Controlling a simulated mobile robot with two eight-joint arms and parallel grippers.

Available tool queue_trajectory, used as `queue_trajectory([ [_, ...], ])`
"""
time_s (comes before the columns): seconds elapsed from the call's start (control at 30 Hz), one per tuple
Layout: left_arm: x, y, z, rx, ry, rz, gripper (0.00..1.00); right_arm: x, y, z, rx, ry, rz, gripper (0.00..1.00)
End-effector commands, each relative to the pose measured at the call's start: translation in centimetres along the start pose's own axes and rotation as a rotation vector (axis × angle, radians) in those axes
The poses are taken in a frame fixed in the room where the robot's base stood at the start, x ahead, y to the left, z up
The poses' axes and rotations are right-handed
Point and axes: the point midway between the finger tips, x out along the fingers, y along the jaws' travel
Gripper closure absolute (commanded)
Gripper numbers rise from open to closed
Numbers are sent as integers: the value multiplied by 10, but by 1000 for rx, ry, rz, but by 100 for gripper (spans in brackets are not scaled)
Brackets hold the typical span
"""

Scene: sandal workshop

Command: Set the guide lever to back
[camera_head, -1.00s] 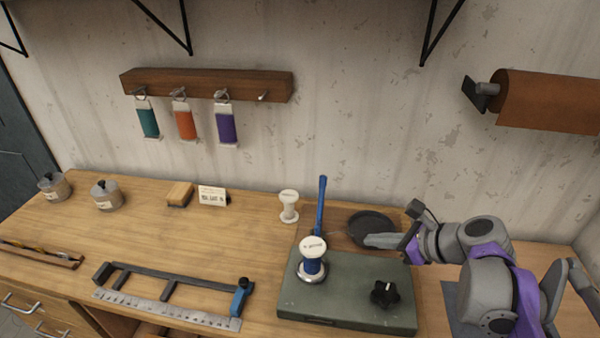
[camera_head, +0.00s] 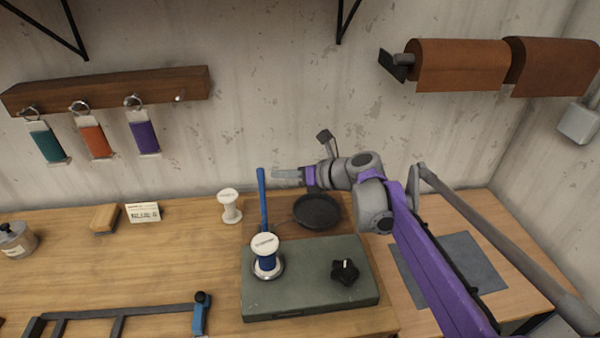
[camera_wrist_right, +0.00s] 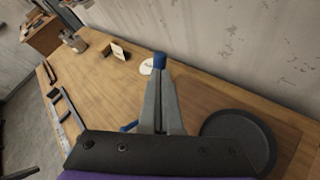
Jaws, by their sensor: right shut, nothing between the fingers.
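A tall blue lever (camera_head: 263,200), which I take to be the guide lever, stands nearly upright at the back left of the green machine box (camera_head: 310,290). My right gripper (camera_head: 275,175) is shut and empty, its fingers pointing left close to the lever's top. In the right wrist view, a blue tip (camera_wrist_right: 160,61), seemingly the lever's top, shows just past the gripper's fingertips (camera_wrist_right: 158,78). Whether they touch, I cannot tell. My left gripper is not in view.
A white-capped blue spool (camera_head: 265,258) and a black knob (camera_head: 345,272) sit on the box. A dark round pan (camera_head: 317,211) lies behind it, and a white spool (camera_head: 229,206) stands to the left. The wall is close behind.

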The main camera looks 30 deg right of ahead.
Motion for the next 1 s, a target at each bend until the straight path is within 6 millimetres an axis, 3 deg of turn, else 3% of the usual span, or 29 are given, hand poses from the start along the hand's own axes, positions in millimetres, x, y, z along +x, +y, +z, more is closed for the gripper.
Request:
queue_trajectory([
  [0.23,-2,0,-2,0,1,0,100,30,0,0,0,0,1,100],
  [0.67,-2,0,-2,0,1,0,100,34,-1,0,0,0,-1,100],
  [1.0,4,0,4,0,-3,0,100,49,-16,2,0,0,0,100],
])
